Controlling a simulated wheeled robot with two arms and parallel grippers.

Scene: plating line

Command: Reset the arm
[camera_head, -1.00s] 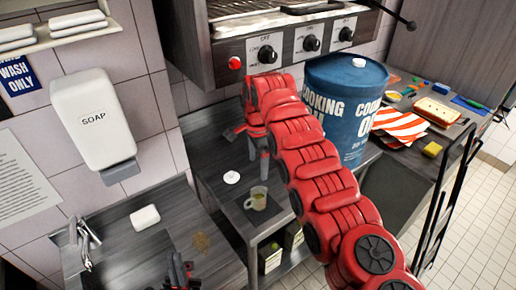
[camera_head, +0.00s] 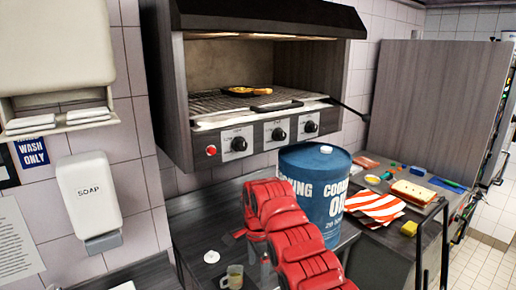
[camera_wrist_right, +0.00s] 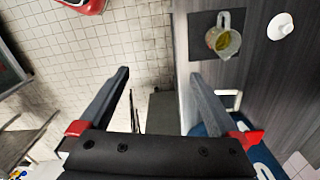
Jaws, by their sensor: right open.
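My right arm (camera_head: 295,240) rises from the bottom of the head view. My right gripper (camera_wrist_right: 160,80) is open and empty in the right wrist view, its two fingers wide apart. In the head view it is mostly hidden behind the red arm, beside the oil drum. A cup with yellowish contents (camera_wrist_right: 223,40) stands on a dark square near the right finger in the wrist view. It also shows in the head view (camera_head: 233,277), below the gripper. My left gripper is out of view.
A blue cooking oil drum (camera_head: 325,205) stands just right of my arm on the counter. Beyond it are a striped cloth (camera_head: 375,207) and a board with food (camera_head: 413,192). A grill oven (camera_head: 165,110) with a pan (camera_head: 247,90) is above.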

